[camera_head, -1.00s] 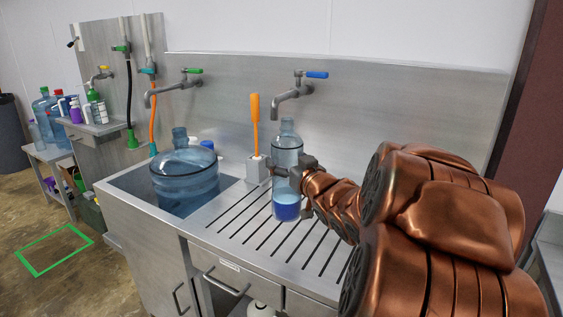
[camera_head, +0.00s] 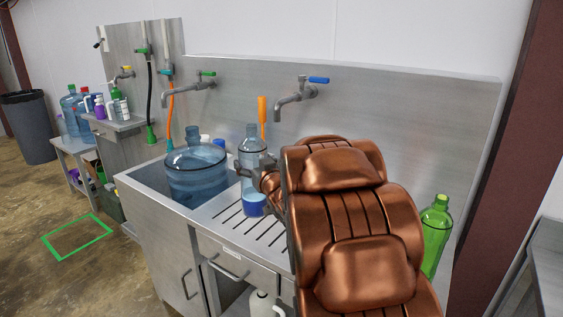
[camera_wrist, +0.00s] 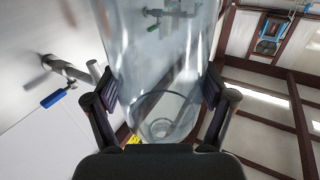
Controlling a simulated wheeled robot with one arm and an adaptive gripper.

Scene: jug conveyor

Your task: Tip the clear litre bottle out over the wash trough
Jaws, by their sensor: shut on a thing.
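The clear litre bottle (camera_head: 250,148) stands upright in my gripper (camera_head: 262,168), with blue at its bottom. It is over the left end of the slotted drainboard, just right of the wash trough (camera_head: 148,178). I cannot tell whether its base touches the board. In the wrist view the gripper (camera_wrist: 160,92) has a finger on each side of the clear bottle (camera_wrist: 160,50). A large blue jug (camera_head: 197,178) stands in the trough and hides much of it. My arm hides the drainboard's right part.
A tap with a blue handle (camera_head: 297,95) and a tap with a green handle (camera_head: 188,91) reach out from the back wall. An orange-handled brush (camera_head: 262,112) stands behind the bottle. A green bottle (camera_head: 435,235) stands right of my arm.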

